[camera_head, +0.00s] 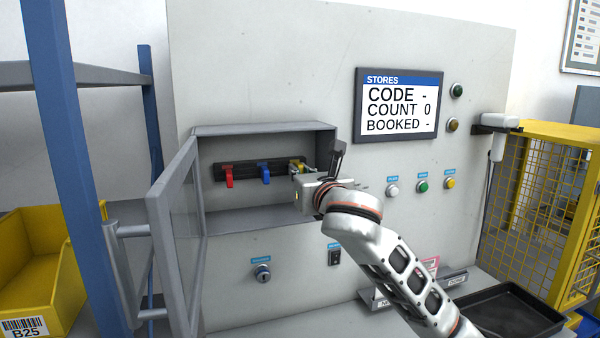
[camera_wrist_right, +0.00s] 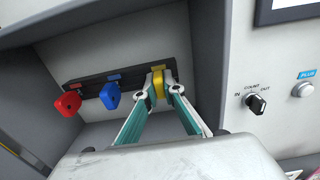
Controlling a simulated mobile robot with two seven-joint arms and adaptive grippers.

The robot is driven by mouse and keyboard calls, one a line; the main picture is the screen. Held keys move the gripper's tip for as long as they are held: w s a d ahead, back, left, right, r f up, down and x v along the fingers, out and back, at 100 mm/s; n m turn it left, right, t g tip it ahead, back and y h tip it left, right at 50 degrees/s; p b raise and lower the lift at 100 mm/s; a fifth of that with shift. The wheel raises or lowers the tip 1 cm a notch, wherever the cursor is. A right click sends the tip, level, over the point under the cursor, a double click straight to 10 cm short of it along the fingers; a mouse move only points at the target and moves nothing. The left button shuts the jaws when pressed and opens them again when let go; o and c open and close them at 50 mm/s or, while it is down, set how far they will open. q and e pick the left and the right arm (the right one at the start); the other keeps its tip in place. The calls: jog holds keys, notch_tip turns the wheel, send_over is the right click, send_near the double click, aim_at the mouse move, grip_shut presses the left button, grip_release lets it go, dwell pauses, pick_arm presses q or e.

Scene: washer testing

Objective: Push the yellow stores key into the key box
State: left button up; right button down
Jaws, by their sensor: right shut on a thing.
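The yellow stores key (camera_head: 296,162) is at the right end of the black key strip (camera_head: 243,170) inside the open key box (camera_head: 262,131). My right gripper (camera_head: 304,170) reaches into the box from the right and is shut on the yellow key. In the right wrist view the yellow key (camera_wrist_right: 158,82) sits between the fingertips of the right gripper (camera_wrist_right: 158,88), at the strip. How deep the key sits is hidden by the fingers. A red key (camera_head: 229,176) and a blue key (camera_head: 265,172) hang to its left. My left gripper is not in view.
The box's glazed door (camera_head: 183,235) stands open at the left. The box's right wall is close to my right gripper. A screen (camera_head: 400,104) reads CODE -, COUNT 0, BOOKED -. A black tray (camera_head: 512,312) and yellow mesh guard (camera_head: 540,190) are at the right.

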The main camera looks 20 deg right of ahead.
jog(key=c, duration=2.1)
grip_release()
